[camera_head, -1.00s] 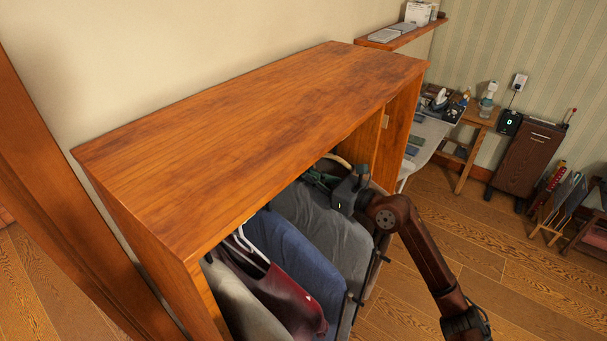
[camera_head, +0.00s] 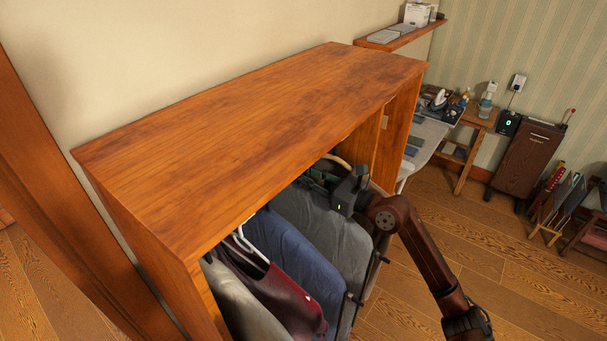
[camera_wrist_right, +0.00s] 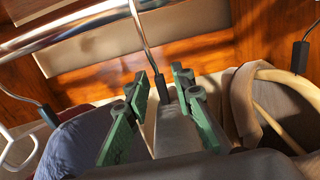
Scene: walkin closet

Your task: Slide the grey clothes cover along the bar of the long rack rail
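The grey clothes cover (camera_head: 322,232) hangs in the wooden rack, right of a blue garment. Its dark shoulders (camera_wrist_right: 205,166) show low in the right wrist view, with a hanger hook rising from its neck. The metal bar (camera_wrist_right: 75,32) crosses the upper left of that view. My right gripper (camera_head: 318,177) reaches under the rack's top above the cover. Its green fingers (camera_wrist_right: 163,85) stand apart, one on each side of the hook and cover neck, with visible gaps. The hook's top is out of view. My left gripper is not in view.
A blue garment (camera_head: 290,255), a maroon garment (camera_head: 275,295) and a pale one hang left of the cover. A beige item on a pale hanger (camera_wrist_right: 270,95) hangs close on the right. The rack's wooden top (camera_head: 250,130) overhangs the gripper. Open floor lies to the right.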

